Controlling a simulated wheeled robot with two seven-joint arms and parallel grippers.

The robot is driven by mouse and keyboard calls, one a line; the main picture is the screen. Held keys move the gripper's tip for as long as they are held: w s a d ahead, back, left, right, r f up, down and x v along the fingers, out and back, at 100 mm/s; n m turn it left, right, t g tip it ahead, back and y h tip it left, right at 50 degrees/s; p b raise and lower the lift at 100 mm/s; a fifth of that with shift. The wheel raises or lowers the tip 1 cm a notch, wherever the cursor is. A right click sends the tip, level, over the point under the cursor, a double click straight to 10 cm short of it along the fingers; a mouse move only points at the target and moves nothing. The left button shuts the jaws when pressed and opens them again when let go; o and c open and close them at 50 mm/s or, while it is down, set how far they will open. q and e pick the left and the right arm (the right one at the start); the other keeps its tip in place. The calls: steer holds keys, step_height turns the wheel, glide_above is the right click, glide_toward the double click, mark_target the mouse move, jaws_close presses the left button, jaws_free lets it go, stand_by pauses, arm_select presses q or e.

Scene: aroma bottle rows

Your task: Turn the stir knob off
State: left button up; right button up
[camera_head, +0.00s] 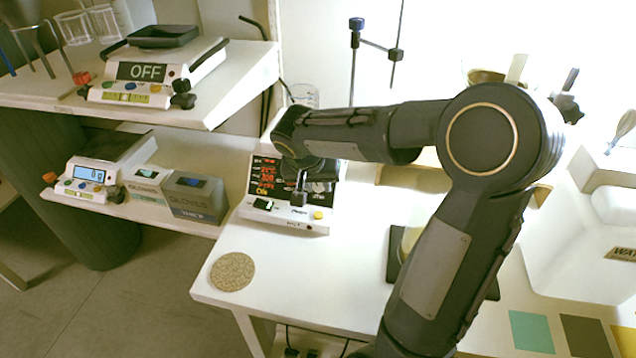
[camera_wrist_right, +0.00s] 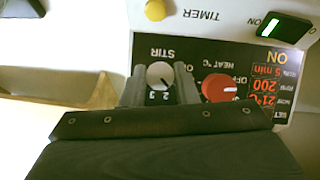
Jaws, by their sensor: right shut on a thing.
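The stir knob (camera_wrist_right: 160,75) is a small grey-white dial under the upside-down word STIR in the right wrist view, with the numbers 2 and 3 beside it. My right gripper (camera_wrist_right: 161,82) has one finger on each side of the knob and is shut on it. In the head view the right gripper (camera_head: 300,186) reaches down to the hotplate stirrer's front panel (camera_head: 262,214), and the arm hides much of the device. The display (camera_wrist_right: 268,88) is lit with ON, 5 min, 200 and 21°C. My left gripper is in neither view.
A red heat knob (camera_wrist_right: 220,88) sits close beside the right gripper.

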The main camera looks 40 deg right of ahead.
steer(key=n+h, duration=0.1)
steer(key=n, duration=0.1)
steer(key=n+g+h, duration=0.1)
steer(key=n, duration=0.1)
steer(key=shift+w+a+n, duration=0.15)
steer(key=shift+a+n, duration=0.05)
steer(key=shift+n, duration=0.1)
steer(key=n+h, duration=0.1)
steer(key=n, duration=0.1)
steer(key=n+h, duration=0.1)
steer(key=n, duration=0.1)
steer(key=shift+f+n+g+h+p, duration=0.15)
steer(key=shift+n+g+h+p, duration=0.15)
steer(key=shift+n+g, duration=0.1)
stand_by(0.3)
steer(key=o, duration=1)
steer(key=shift+a, duration=0.1)
steer(key=p+v, duration=0.1)
steer(key=v, duration=0.6)
steer(key=shift+a+r, duration=0.25)
steer(key=shift+a, duration=0.05)
steer(key=shift+a, duration=0.1)
